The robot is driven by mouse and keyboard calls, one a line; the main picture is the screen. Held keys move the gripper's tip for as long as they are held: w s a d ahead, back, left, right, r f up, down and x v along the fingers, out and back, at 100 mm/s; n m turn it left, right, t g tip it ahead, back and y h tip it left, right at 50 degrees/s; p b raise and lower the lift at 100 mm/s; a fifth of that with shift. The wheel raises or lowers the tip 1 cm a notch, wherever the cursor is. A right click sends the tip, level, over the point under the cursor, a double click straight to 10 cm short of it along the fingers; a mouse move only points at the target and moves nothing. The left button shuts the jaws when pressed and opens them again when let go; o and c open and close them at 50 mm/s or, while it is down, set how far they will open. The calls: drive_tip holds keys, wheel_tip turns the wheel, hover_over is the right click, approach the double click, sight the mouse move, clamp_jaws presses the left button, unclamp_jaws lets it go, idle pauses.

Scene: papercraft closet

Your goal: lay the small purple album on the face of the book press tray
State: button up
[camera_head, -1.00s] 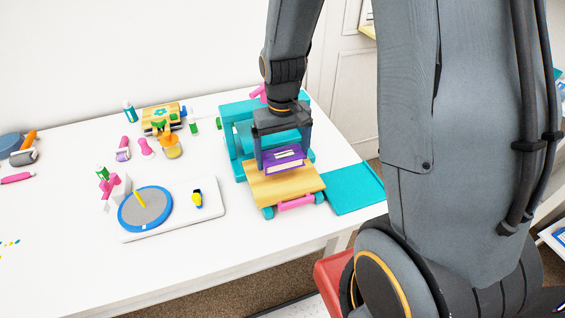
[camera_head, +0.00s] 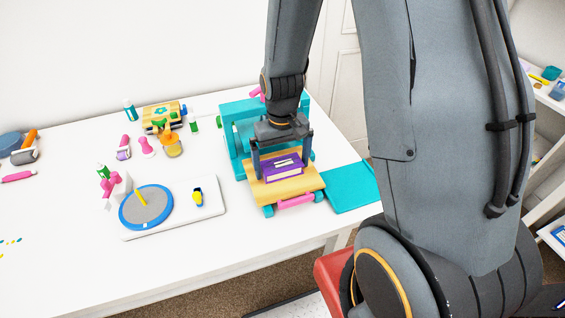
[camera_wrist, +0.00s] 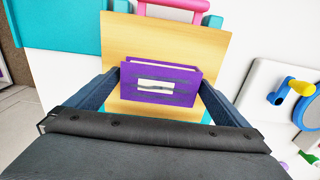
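My gripper (camera_head: 283,170) reaches down from above with one finger on either side of the album. In the wrist view my gripper (camera_wrist: 160,82) hides the near part of the tray.
The teal press frame (camera_head: 236,140) stands right behind the tray, and a pink handle (camera_head: 296,201) is at its front. A teal sheet (camera_head: 350,188) lies to the right. A white board with a blue-rimmed disc (camera_head: 147,207) lies to the left.

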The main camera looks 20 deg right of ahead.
sight(282, 164)
wheel_tip(282, 164, up, 12)
drive_tip(key=b, duration=0.2)
drive_tip(key=s+f+t, duration=0.1)
drive_tip(key=s+f, duration=0.1)
drive_tip(key=s, duration=0.7)
drive_tip(key=shift+s, duration=0.2)
idle(0.8)
